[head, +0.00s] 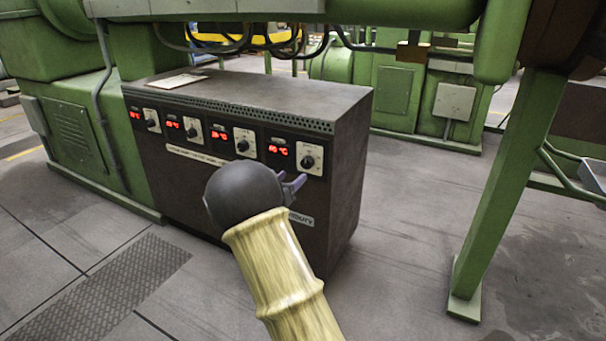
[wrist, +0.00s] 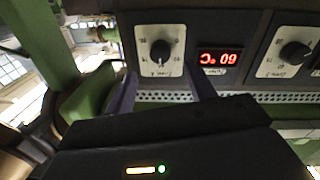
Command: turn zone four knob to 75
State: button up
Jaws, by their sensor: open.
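The zone four knob (head: 308,161) is the rightmost black round knob on a white dial plate on the dark control box. In the wrist view, which is upside down, this knob (wrist: 160,50) lies above and between my finger tips, apart from them. Its red display (wrist: 219,58) seems to read 60 °C. The exact pointer angle is too small to tell. My gripper (head: 296,184) has purple fingers and is just below the knob in the head view. In the wrist view my gripper (wrist: 163,88) is open and empty, its fingers spread wide.
The dark control box (head: 345,170) carries several similar knobs; the neighbouring knob (head: 242,145) is to the left. A paper (head: 178,80) lies on its top. A green post (head: 510,180) stands at right. The floor between them is clear.

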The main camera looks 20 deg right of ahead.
aim_at(306, 166)
jog(key=b+x, duration=0.2)
jog(key=x, duration=0.5)
jog(key=shift+f+b, duration=0.15)
jog(key=shift+b, duration=0.2)
jog(key=shift+w+d, duration=0.2)
jog(key=shift+d, duration=0.15)
jog(key=c, duration=1)
